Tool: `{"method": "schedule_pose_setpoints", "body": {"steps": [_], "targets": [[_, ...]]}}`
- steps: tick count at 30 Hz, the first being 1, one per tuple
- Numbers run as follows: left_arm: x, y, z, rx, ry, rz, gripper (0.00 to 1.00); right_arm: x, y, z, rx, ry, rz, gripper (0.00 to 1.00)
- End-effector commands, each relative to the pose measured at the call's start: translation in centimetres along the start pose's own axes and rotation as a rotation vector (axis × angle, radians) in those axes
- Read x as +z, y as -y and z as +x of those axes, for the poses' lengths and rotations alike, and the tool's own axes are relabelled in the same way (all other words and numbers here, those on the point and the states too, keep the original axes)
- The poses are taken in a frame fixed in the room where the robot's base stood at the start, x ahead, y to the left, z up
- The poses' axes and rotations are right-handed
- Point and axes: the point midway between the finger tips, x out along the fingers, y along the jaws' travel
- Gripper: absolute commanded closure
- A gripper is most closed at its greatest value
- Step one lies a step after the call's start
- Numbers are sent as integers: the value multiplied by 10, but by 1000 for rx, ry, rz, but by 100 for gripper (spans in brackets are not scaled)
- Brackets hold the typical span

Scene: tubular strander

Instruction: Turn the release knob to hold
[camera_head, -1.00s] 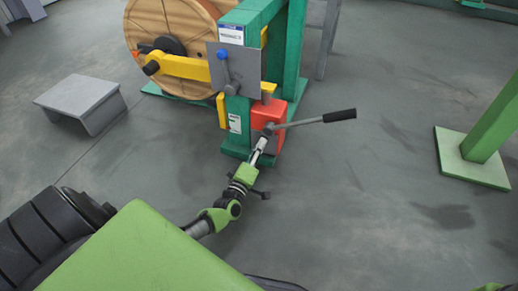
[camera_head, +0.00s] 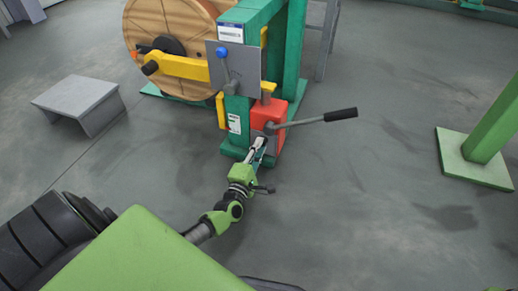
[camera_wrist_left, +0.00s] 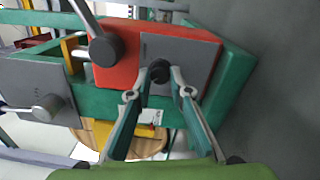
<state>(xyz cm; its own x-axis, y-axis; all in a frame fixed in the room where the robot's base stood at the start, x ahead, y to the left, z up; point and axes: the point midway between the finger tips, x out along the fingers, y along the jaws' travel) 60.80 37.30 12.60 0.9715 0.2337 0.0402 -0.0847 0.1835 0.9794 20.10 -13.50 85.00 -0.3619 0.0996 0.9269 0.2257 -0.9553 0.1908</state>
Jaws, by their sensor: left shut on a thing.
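The release knob (camera_wrist_left: 160,72) is a small black knob on a grey plate (camera_wrist_left: 185,55) on the red box (camera_wrist_left: 117,68). The red box (camera_head: 273,110) also shows low on the green post in the head view, where the gripper hides the knob. My left gripper (camera_head: 261,149) reaches up to the box's lower front. In the left wrist view the fingers (camera_wrist_left: 159,82) are on both sides of the knob, shut on it. Any hold marking is too small to read. My right gripper is not in view.
A grey lever with a black handle (camera_head: 340,114) sticks out right from the red box. Above are a grey plate with a blue-tipped lever (camera_head: 222,54), a yellow arm (camera_head: 184,67) and a wooden reel (camera_head: 150,20). A grey step (camera_head: 78,98) stands left.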

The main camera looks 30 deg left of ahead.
Motion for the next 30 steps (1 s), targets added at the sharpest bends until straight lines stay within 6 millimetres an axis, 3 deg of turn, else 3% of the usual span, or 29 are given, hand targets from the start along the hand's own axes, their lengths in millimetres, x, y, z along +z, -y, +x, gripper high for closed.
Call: {"method": "schedule_pose_setpoints", "body": {"steps": [13,14,15,16,26,30], "targets": [[0,2,-1,-3,-1,-13,100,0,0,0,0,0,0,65],[0,2,-1,-3,-1,-13,78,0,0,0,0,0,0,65],[0,2,-1,-3,-1,-13,68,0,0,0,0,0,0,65],[0,2,-1,-3,-1,-13,64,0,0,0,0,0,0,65],[0,1,-1,-1,0,-11,64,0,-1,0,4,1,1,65],[0,2,-12,-3,0,-11,64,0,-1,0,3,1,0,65]]}}
